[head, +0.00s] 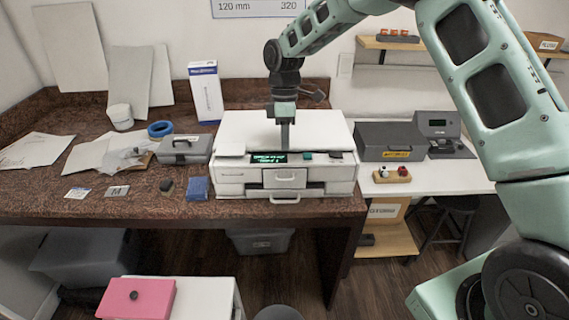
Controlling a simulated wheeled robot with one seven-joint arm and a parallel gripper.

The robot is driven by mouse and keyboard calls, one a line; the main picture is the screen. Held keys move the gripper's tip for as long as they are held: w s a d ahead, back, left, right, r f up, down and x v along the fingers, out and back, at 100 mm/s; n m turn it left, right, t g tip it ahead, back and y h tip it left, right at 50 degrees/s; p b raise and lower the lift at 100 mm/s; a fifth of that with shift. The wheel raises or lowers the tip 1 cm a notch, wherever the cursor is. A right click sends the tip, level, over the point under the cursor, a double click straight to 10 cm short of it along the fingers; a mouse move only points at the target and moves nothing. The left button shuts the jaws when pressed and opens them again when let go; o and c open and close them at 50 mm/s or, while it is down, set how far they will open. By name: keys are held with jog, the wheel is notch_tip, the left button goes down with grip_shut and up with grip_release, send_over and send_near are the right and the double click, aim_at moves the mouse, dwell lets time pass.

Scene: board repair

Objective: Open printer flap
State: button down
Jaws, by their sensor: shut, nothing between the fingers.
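The white printer (320,131) stands at the right end of the brown worktop. Its top looks closed, and a lit green display (268,158) shows on its front edge. Handles show on its front, one of them low down (285,200). My gripper (284,148) points down over the front part of the printer, just behind the display. Its fingers are together and hold nothing. I cannot tell whether the fingertips touch the printer. The flap's edge is not clearly distinguishable in this view.
A grey case (184,149) stands just left of the printer, with a blue block (197,189) in front. A dark grey box (389,141) stands to the right on a white table (432,178). A white-and-blue carton (206,92) stands behind. Papers lie at the left.

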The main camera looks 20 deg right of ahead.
jog(key=p, duration=0.3)
send_over(285, 183)
jog(key=s, duration=0.2)
jog(key=f, duration=0.8)
jog(key=shift+w+a, duration=0.2)
jog(key=shift+s+f, duration=0.1)
